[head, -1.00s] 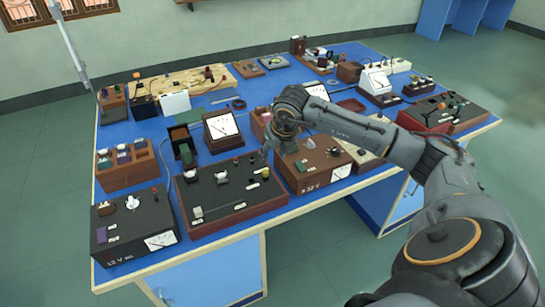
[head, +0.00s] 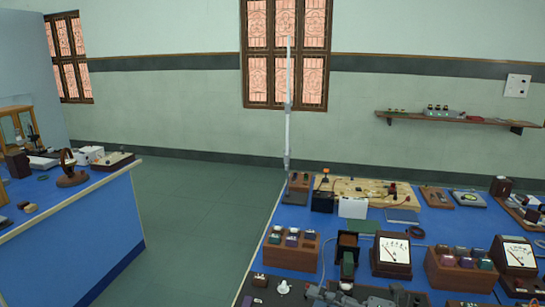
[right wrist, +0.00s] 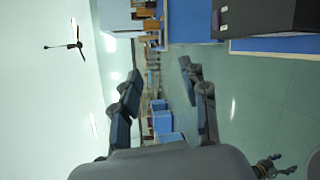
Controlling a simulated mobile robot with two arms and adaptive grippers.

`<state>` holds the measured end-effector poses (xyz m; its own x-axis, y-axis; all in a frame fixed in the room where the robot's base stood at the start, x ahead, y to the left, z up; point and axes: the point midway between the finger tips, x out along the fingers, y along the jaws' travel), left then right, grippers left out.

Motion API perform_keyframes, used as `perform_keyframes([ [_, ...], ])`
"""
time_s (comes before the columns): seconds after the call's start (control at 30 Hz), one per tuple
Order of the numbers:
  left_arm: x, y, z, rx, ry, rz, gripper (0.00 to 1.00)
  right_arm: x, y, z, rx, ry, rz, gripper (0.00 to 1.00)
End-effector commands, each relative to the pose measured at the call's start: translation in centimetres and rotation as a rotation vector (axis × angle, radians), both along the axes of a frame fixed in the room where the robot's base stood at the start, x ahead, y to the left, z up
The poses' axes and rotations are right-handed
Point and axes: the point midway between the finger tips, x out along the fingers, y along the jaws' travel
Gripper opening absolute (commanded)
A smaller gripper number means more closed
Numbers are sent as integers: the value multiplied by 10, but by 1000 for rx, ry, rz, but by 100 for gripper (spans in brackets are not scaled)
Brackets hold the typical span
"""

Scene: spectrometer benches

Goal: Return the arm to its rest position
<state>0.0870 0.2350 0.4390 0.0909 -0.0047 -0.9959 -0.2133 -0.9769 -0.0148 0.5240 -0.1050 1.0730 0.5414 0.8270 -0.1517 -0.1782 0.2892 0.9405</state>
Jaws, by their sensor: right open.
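My right gripper (right wrist: 160,70) shows in the right wrist view with its two dark fingers apart and nothing between them.
The blue bench (head: 262,240) holds several meters, a wooden block box (head: 291,252) and a pale wooden board (head: 360,188). A second bench (head: 90,235) stands at the left. Green floor (head: 190,205) lies clear between them. A dark box (right wrist: 265,18) shows at upper right in the wrist view.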

Motion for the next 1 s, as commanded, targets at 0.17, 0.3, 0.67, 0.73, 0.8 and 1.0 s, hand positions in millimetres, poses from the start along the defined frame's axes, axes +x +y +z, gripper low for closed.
perform_keyframes([
  [0.17, 0, 0, 0, 0, 0, 0, 63, 0, -11, 62, 593, 47, -279, 44],
  [0.3, 0, 0, 0, 0, 0, 0, 63, 4, -70, 48, 943, 205, -634, 44],
  [0.67, 0, 0, 0, 0, -1, 0, 63, -108, -143, -139, 1180, 963, -1538, 44],
  [0.73, 0, 0, 0, 0, 0, 0, 63, -135, -138, -160, 1150, 1083, -1626, 44],
  [0.8, 0, 0, 0, 0, 0, 0, 63, -160, -132, -175, 1118, 1191, -1695, 44],
  [1.0, 0, 0, 0, 0, 0, 1, 63, -225, -111, -203, 998, 1465, -1833, 44],
])
